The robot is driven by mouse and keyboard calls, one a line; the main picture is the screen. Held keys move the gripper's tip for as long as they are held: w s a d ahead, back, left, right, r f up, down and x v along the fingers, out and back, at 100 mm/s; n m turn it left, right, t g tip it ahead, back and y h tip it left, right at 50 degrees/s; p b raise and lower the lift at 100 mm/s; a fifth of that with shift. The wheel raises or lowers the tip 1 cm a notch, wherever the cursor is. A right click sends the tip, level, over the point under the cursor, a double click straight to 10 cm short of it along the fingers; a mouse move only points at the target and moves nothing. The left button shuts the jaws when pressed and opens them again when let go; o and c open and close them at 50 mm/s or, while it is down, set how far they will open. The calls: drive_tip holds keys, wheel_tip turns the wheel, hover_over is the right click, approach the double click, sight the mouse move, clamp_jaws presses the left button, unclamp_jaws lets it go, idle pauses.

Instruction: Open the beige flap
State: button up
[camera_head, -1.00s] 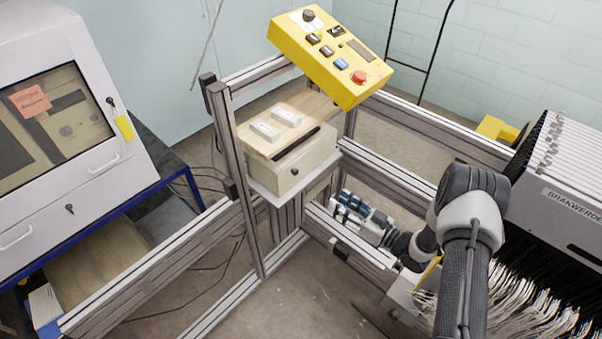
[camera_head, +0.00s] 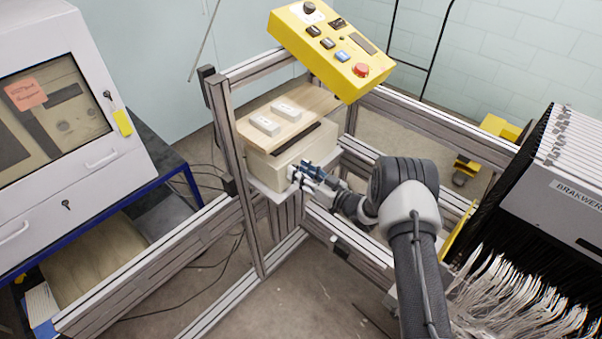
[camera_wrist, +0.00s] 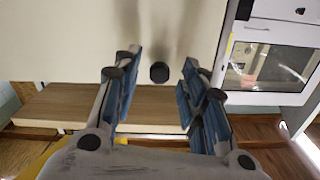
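The beige flap (camera_head: 268,172) is the front of a small beige box under a wooden top in the head view. It looks closed. In the wrist view the flap (camera_wrist: 60,40) fills much of the upper picture, with its dark round knob (camera_wrist: 159,72). My gripper (camera_head: 297,174) is at the right part of the flap in the head view and hides the knob there. In the wrist view my gripper (camera_wrist: 155,90) is open, its blue-padded fingers on both sides of the knob. Neither finger visibly touches the knob.
The wooden top (camera_head: 285,118) carries two white blocks (camera_head: 265,126). A yellow control panel (camera_head: 335,50) is mounted above on the metal frame (camera_head: 240,180). A white cabinet (camera_head: 75,170) stands left. The thread machine (camera_head: 560,190) stands right, beside my arm.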

drive_tip(key=shift+c, duration=0.4)
clamp_jaws()
idle(0.5)
